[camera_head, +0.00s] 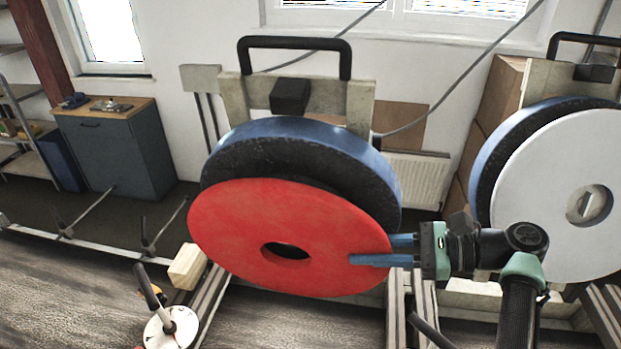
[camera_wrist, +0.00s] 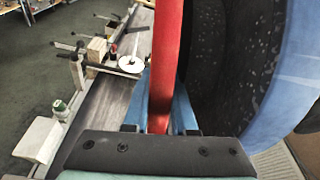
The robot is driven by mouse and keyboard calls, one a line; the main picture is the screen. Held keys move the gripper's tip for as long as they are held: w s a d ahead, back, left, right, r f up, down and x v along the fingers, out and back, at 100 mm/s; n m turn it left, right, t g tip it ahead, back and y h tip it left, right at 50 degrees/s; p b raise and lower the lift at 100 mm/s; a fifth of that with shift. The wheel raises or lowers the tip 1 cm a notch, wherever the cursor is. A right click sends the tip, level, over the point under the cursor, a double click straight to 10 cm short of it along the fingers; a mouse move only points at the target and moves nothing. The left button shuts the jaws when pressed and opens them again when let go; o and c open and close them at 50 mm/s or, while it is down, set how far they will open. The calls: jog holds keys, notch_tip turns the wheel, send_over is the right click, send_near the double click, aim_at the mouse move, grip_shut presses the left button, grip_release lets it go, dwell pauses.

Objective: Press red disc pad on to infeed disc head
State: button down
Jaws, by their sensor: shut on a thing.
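The red disc pad (camera_head: 230,234) is a large flat ring with a hole in its middle. My gripper (camera_head: 385,251) is shut on the pad's right edge, one blue finger on each face. The wrist view shows the pad (camera_wrist: 167,55) edge-on between the fingers (camera_wrist: 160,110). The infeed disc head (camera_head: 290,140), a blue-rimmed wheel with a dark rough face, stands behind the pad. The pad covers the lower part of that face and sits lower than the head. In the wrist view a gap shows between the pad and the dark face (camera_wrist: 225,75).
A second head with a white pad (camera_head: 545,190) stands at the right, close to my arm. A black handle (camera_head: 295,42) tops the frame above the infeed head. A wood block (camera_head: 187,266), a white disc with a lever (camera_head: 170,328) and metal rails are at the lower left.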

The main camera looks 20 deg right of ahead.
jog(key=shift+w+d, duration=0.1)
jog(key=shift+w, duration=0.05)
jog(key=shift+w+d+r+b, duration=0.2)
jog(key=shift+w+d+b, duration=0.05)
jog(key=shift+w+b, duration=0.15)
jog(key=shift+w+d, duration=0.1)
jog(key=shift+w, duration=0.05)
dwell(0.5)
jog(key=shift+w+d+r, duration=0.1)
jog(key=shift+w+r, duration=0.05)
dwell(1.1)
jog(key=c, duration=0.6)
grip_release()
jog(key=shift+c, duration=0.2)
